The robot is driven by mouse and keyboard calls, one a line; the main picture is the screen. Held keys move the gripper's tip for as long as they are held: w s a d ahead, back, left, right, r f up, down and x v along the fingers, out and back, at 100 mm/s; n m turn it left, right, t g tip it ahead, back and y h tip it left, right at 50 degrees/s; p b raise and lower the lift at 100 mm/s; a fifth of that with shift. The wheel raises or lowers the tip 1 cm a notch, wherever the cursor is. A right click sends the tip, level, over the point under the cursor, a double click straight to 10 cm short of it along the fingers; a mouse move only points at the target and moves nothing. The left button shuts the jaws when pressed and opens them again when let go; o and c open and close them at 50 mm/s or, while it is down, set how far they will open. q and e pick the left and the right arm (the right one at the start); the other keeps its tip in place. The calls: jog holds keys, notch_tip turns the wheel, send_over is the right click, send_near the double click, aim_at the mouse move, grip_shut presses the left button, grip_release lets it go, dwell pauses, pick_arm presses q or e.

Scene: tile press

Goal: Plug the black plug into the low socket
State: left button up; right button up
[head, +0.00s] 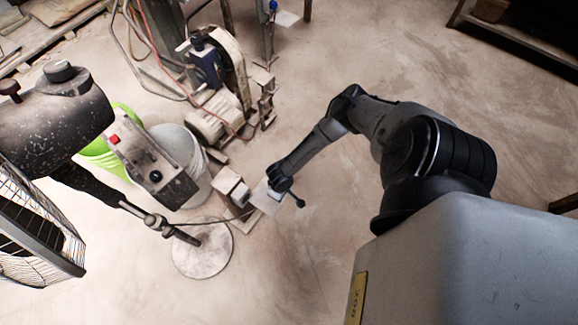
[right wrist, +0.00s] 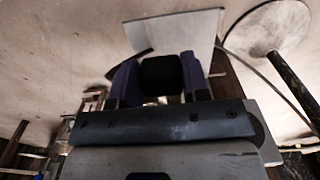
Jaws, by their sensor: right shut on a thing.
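My right gripper (head: 278,186) is low over the floor near the middle of the head view. In the right wrist view its purple-sided fingers (right wrist: 163,80) are shut on the black plug (right wrist: 161,73). In the head view the plug is too small to make out. A small grey box (head: 231,186), which may be the low socket, stands just left of the gripper. I cannot see its openings, nor whether the plug touches it. A pale square plate (head: 267,200) lies below the gripper; it also shows beyond the plug in the right wrist view (right wrist: 180,30). My left gripper is not in view.
A fan with a wire cage (head: 38,225) and a round base (head: 203,252) stands at the left. A thin dark cable (head: 225,219) runs from there toward the gripper. A grey bucket (head: 183,150) and a motor machine (head: 213,118) stand behind.

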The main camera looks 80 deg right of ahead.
jog(key=w+n, duration=0.1)
jog(key=w, duration=0.1)
jog(key=w+d+f+n, duration=0.1)
jog(key=shift+w+d+n, duration=0.1)
jog(key=shift+w+n, duration=0.05)
jog(key=shift+n, duration=0.15)
jog(key=shift+w+a+f+n, duration=0.15)
jog(key=shift+a+n, duration=0.35)
jog(key=shift+n, duration=0.2)
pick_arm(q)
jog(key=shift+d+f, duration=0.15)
pick_arm(e)
jog(key=shift+w+n, duration=0.1)
jog(key=shift+n, duration=0.2)
jog(key=shift+d+f+b, duration=0.15)
jog(key=shift+f+b, duration=0.15)
jog(key=shift+b, duration=0.1)
notch_tip(320, 180, down, 2)
jog(key=shift+f+b, duration=0.1)
jog(key=shift+b, duration=1.05)
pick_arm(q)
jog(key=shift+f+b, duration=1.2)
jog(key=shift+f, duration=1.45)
pick_arm(e)
jog(key=shift+f, duration=1.1)
